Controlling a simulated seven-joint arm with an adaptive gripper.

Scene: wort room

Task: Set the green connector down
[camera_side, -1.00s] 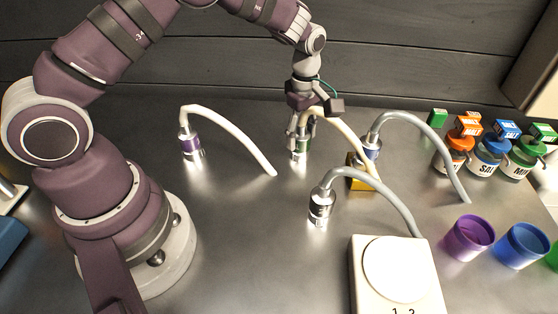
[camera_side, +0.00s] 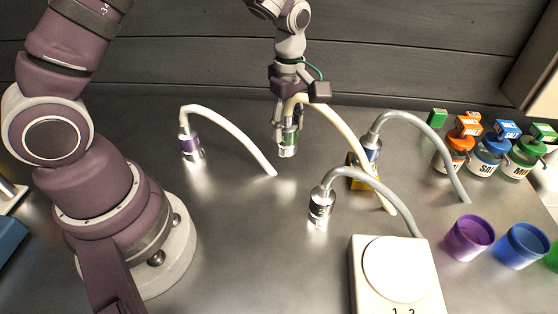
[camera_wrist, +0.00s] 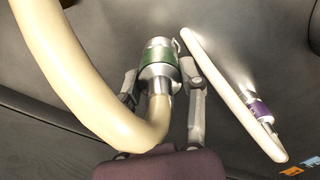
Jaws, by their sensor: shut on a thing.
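The green connector (camera_side: 288,141) is a metal plug with a green band and a thick cream hose (camera_side: 340,137). It also shows in the wrist view (camera_wrist: 157,60). My gripper (camera_side: 286,136) is shut on it, with one finger on each side. The connector hangs upright in the side view, its metal end down. It appears to be a little above the steel table, though a small gap is hard to judge. The cream hose arches over to the right and its far end comes down near the grey hoses.
A purple-banded connector with a white hose (camera_side: 192,148) stands to the left. Grey-hosed connectors stand to the right (camera_side: 371,148) and in front (camera_side: 321,207). A yellow block (camera_side: 357,182) is behind the hoses. A white scale (camera_side: 394,270), jars (camera_side: 488,157) and cups (camera_side: 468,238) are farther right.

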